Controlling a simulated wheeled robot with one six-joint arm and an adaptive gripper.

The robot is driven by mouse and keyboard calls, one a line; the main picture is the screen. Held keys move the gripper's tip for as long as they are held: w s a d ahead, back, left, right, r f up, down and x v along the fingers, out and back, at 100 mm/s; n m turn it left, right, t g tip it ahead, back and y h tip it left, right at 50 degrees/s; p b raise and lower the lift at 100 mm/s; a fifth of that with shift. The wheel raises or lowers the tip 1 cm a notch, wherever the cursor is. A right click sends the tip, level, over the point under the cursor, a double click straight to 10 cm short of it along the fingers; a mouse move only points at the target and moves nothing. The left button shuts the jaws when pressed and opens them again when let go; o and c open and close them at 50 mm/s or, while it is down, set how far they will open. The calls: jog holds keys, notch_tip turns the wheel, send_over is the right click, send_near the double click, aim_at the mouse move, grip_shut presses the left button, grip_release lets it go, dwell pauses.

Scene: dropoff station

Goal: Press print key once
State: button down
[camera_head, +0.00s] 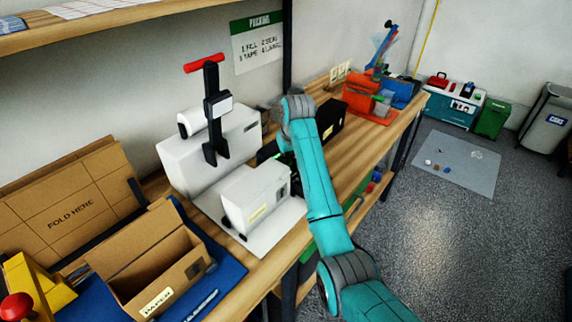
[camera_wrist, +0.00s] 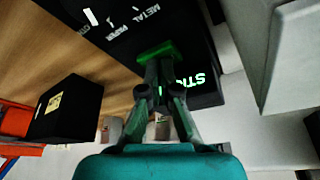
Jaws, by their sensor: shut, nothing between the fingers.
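A black panel (camera_wrist: 125,25) in the wrist view carries white labels, including METAL and PAPER, and partly hidden green lettering (camera_wrist: 198,80). The text appears upside down. A green bar (camera_wrist: 157,50) lies right at the tips of my gripper (camera_wrist: 160,65); I cannot tell whether it is a key or whether the tips touch it. No print label is readable. My gripper is shut and empty. In the head view, my arm hides most of the gripper and of the black device (camera_head: 267,151) behind the white box.
A white box (camera_head: 255,197) and a larger white machine (camera_head: 210,150) stand left of my arm. A black box (camera_head: 330,118) and an orange bin (camera_head: 368,97) stand farther along the bench. An open cardboard box (camera_head: 150,260) is at the front left.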

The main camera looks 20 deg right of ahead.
jog(key=shift+r, duration=3.45)
